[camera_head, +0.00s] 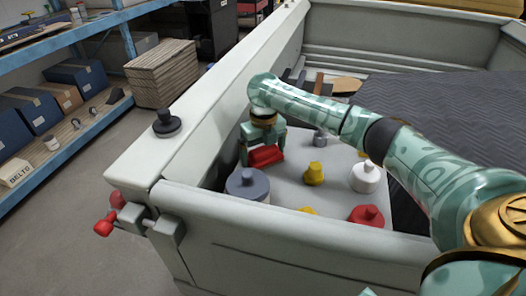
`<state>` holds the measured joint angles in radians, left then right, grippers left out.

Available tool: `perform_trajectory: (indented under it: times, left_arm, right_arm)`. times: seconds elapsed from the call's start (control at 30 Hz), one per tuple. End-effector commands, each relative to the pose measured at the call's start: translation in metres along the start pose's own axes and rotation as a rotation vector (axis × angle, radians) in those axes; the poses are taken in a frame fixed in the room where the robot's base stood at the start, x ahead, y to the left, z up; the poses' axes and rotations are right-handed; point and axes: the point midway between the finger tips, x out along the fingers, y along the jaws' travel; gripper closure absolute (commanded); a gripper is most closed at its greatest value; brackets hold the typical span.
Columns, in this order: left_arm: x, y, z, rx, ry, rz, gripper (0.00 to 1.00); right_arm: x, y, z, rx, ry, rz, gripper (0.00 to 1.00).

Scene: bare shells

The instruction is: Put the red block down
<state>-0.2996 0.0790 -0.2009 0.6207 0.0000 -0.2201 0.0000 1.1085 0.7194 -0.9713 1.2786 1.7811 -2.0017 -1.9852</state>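The red block (266,156) is between the two fingers of my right gripper (263,153), at the left inner side of the pale bin-like bed. The fingers stand at either side of the block and appear closed on it. The block is over the light grey surface (290,180); whether it touches that surface I cannot tell. My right arm reaches in from the right. My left gripper is not in view.
Beside the block stand a dark grey-topped container (247,184), a yellow knobbed piece (314,174), a white one (365,177) and a red one (366,217). The pale wall (290,210) rises in front. A black knob (167,123) sits on the left rim.

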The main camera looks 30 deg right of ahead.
Motion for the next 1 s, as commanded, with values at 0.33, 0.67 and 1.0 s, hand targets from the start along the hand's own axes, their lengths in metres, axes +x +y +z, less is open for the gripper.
perform_trajectory:
  times: [0.33, 0.67, 1.0]
  left_arm:
    - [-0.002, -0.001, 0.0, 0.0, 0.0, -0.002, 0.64]
    - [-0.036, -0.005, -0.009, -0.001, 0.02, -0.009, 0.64]
    - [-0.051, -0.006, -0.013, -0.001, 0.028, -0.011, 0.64]
  right_arm:
    - [-0.008, 0.0, 0.0, 0.001, -0.001, -0.001, 0.0]
    - [-0.084, 0.0, 0.0, 0.001, -0.004, 0.0, 0.0]
    - [-0.124, 0.0, 0.0, 0.001, 0.001, 0.0, 0.0]
